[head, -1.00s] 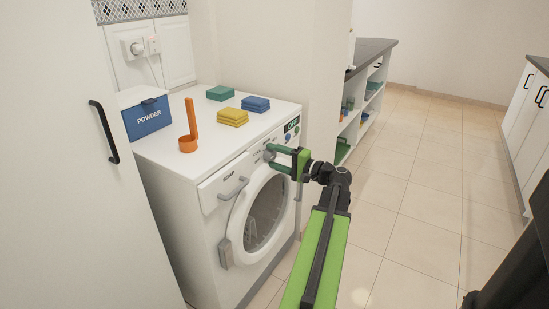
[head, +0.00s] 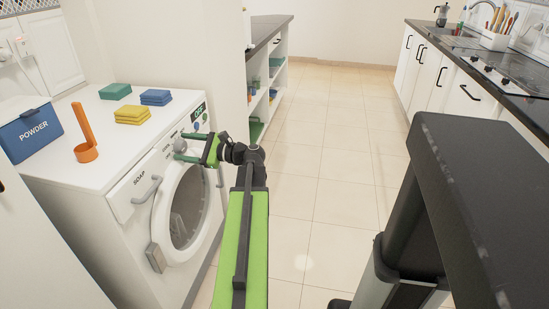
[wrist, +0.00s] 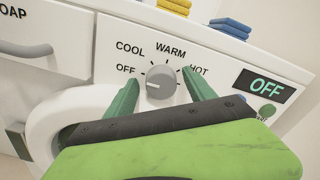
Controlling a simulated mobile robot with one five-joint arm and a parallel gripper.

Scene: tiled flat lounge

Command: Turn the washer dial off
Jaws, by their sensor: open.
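The washer (head: 110,210) stands on the left with its front facing me. Its grey dial (wrist: 160,82) shows in the wrist view, with OFF, COOL, WARM and HOT printed around it. The display (wrist: 264,87) reads OFF in green. My gripper (head: 180,147) is open at the washer's front panel. In the wrist view its two green fingers stand on either side of the dial; I cannot tell if they touch it.
On the washer top are a blue powder box (head: 30,136), an orange scoop (head: 86,140) and yellow (head: 132,115), blue (head: 156,97) and green (head: 115,91) sponges or cloths. The soap drawer handle (head: 146,190) sticks out. The tiled floor (head: 330,180) is clear to the right.

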